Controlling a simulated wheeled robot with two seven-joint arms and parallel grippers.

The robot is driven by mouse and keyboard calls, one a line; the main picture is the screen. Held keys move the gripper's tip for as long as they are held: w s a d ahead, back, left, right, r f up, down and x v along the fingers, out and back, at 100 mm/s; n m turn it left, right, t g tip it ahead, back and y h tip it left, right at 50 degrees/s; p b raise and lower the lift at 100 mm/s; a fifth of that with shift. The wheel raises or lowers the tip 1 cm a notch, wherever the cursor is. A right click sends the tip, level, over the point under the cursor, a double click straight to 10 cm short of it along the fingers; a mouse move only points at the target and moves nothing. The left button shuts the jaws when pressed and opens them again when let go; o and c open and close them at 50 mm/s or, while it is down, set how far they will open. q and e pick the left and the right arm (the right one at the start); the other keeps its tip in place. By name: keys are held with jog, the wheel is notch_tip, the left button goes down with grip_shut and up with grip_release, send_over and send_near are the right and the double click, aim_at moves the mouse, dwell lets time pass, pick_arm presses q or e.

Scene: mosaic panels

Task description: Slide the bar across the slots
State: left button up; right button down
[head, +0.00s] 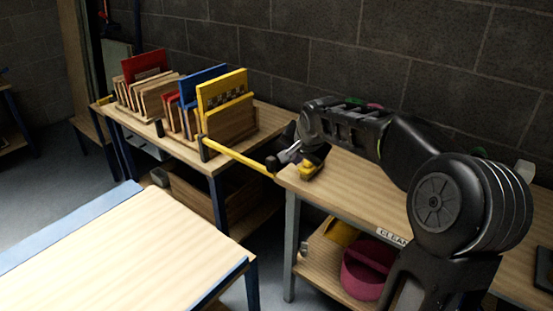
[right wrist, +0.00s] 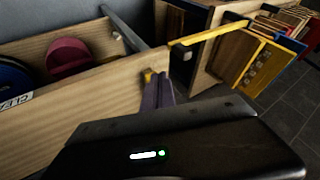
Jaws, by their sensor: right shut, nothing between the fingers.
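The yellow bar (head: 238,159) extends from the front of the slotted wooden rack (head: 229,122) toward the right table. Its near end has a black piece (head: 272,163). The bar also shows in the right wrist view (right wrist: 213,35), with the black end piece (right wrist: 181,54). Red (head: 145,64), blue (head: 203,82) and yellow (head: 221,88) panels stand upright in the slots. My right gripper (head: 287,157) is shut and empty beside the bar's near end; I cannot tell whether they touch. Its fingers show in the right wrist view (right wrist: 160,84). My left gripper is out of view.
A small yellow piece (head: 308,169) is at the corner of the right table (head: 345,188), close to my right gripper. A maroon round object (head: 365,274) sits on the shelf below. Another wooden table (head: 125,245) stands at the lower left, its visible top bare.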

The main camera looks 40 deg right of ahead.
jog(key=w+d+f+p, duration=0.1)
jog(key=w+f+p, duration=0.1)
jog(key=w+f, duration=0.6)
jog(key=shift+w, duration=0.7)
